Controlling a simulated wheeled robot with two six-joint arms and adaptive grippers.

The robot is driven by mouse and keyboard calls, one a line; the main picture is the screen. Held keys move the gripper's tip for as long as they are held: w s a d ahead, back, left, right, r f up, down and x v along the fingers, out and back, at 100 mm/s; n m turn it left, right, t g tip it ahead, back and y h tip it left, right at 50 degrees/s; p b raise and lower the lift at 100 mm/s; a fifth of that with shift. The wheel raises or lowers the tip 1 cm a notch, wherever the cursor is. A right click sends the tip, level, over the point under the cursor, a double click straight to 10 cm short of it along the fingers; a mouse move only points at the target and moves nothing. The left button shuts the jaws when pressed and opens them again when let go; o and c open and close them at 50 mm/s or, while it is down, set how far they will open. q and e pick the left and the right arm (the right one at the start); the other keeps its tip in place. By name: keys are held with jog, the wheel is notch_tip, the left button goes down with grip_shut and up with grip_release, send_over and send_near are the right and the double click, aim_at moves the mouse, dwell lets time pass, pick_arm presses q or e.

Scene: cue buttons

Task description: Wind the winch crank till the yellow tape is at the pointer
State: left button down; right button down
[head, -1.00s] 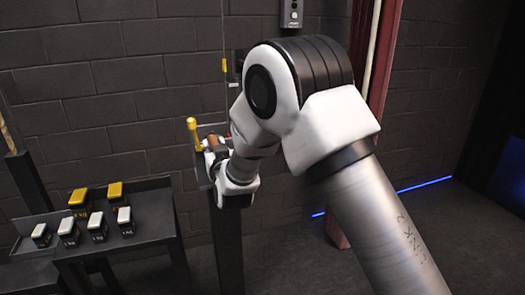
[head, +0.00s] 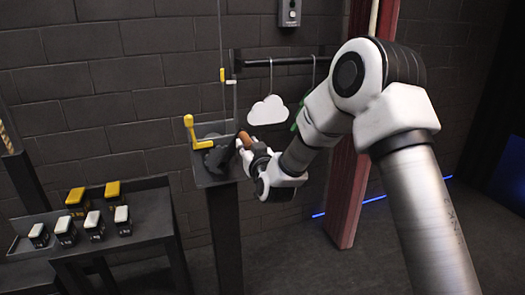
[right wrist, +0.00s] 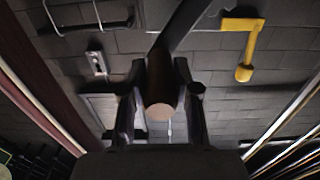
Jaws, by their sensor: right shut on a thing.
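The winch (head: 215,160) sits on top of a dark post. Its crank arm (right wrist: 180,25) ends in a brown wooden grip (head: 244,138). My right gripper (right wrist: 160,100) is shut on this grip, whose round end (right wrist: 159,111) shows between the fingers. The yellow tape (head: 222,75) is a small band on the thin vertical cable above the winch. My left gripper is not in view.
A yellow lever (head: 188,121) with a knob stands at the winch's left and also shows in the wrist view (right wrist: 245,60). A white cloud (head: 268,110) hangs from a rail (head: 285,61) behind.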

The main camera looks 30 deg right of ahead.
jog(key=shift+d+f, duration=0.25)
jog(key=shift+a+r, duration=0.1)
jog(key=shift+r, duration=0.1)
jog(key=shift+d+f+b, duration=0.2)
jog(key=shift+f+b, duration=0.1)
jog(key=shift+f, duration=0.1)
jog(key=d+f, duration=0.1)
jog(key=d+f+b, duration=0.1)
jog(key=shift+s+d+f+b, duration=0.2)
jog(key=shift+d+f+b, duration=0.1)
jog(key=shift+d+f, duration=0.1)
